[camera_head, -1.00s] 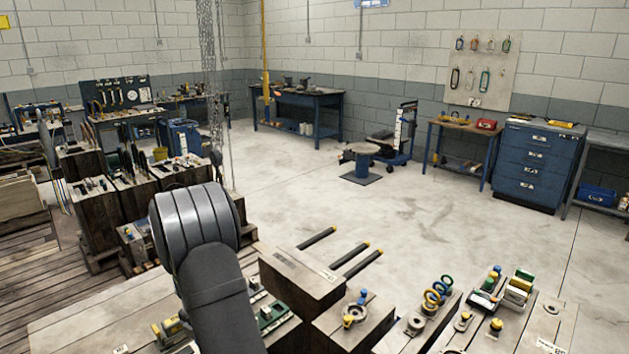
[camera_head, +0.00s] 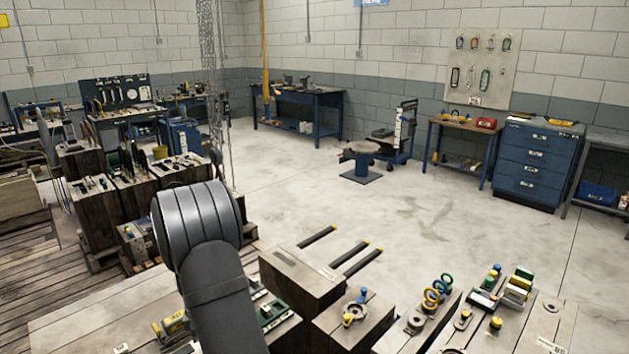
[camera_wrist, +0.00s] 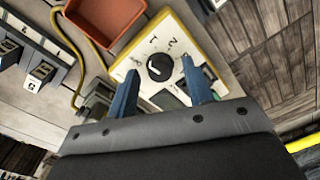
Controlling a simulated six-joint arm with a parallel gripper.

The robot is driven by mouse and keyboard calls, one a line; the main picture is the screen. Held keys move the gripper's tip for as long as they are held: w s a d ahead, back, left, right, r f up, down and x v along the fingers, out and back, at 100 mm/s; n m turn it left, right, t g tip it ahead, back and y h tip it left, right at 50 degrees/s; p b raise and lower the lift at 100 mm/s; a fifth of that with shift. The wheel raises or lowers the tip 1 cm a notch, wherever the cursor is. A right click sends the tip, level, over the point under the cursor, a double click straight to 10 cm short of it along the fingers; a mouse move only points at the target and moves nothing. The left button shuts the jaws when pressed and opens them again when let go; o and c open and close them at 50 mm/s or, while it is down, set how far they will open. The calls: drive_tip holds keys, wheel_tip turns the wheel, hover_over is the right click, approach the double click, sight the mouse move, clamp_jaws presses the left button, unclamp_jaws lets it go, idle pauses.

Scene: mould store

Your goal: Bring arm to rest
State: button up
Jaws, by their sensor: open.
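My gripper (camera_wrist: 158,92) shows in the wrist view with its two blue fingers spread apart and nothing between them. Beyond the fingertips is a pale panel with a yellow edge and a black dial (camera_wrist: 160,67). I cannot tell the gap between the fingers and the panel. In the head view only my grey arm shows, at the lower left over the wooden bench; the gripper is hidden there.
An orange-red bin (camera_wrist: 106,22) and a yellow cable (camera_wrist: 72,45) lie near the panel. In the head view, wooden blocks (camera_head: 300,283) with rods, rings and small parts crowd the bench (camera_head: 85,325).

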drive_tip(key=shift+m, duration=2.2)
